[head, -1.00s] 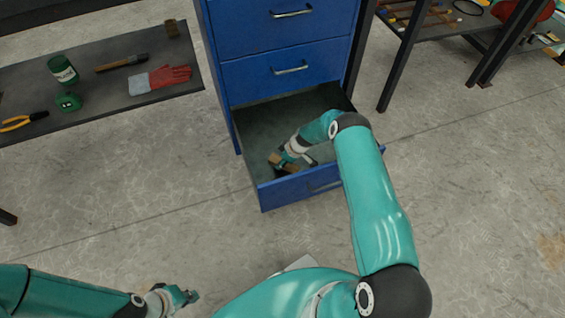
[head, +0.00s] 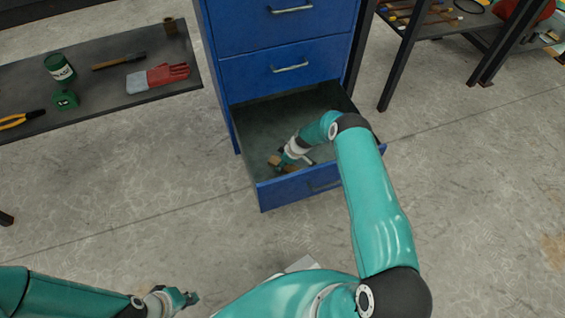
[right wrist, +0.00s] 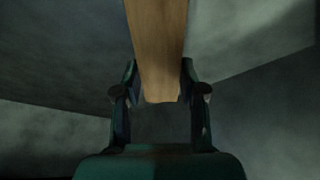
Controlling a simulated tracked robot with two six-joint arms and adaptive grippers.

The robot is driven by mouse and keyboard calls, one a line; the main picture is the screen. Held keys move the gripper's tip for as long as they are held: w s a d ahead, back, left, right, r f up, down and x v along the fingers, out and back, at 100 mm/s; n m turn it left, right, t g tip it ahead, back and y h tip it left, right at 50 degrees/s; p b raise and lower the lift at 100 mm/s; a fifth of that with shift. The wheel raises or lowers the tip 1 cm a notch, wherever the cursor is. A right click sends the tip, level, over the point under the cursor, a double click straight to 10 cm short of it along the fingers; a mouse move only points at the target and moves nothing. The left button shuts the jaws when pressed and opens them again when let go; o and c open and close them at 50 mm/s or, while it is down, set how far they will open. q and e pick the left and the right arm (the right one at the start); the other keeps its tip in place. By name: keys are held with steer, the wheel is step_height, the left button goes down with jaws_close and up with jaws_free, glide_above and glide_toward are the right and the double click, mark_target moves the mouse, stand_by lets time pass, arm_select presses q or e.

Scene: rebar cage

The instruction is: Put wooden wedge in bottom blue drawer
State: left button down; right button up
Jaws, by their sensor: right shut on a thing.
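The bottom blue drawer (head: 320,184) is pulled open, with a dark grey interior. My right gripper (head: 281,163) reaches down inside it near the front left corner. In the right wrist view my right gripper (right wrist: 160,95) is shut on the wooden wedge (right wrist: 157,45), with its two fingers on either side of the wood. In the head view only a small brown part of the wedge (head: 274,161) shows beside the fingers; whether it touches the drawer floor cannot be told. My left gripper (head: 180,298) is at the lower left over the floor, and its fingers are too small to read.
Two upper blue drawers (head: 285,65) are closed above the open one. A shelf (head: 430,22) stands at the upper right. Concrete floor between is clear.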

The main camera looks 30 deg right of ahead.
mark_target(291, 168)
steer(key=o, duration=1.1)
steer(key=shift+r, duration=0.1)
steer(key=shift+r+p, duration=0.45)
steer(key=shift+p, duration=0.2)
steer(key=shift+p+v, duration=1.9)
steer(key=shift+v, duration=4.2)
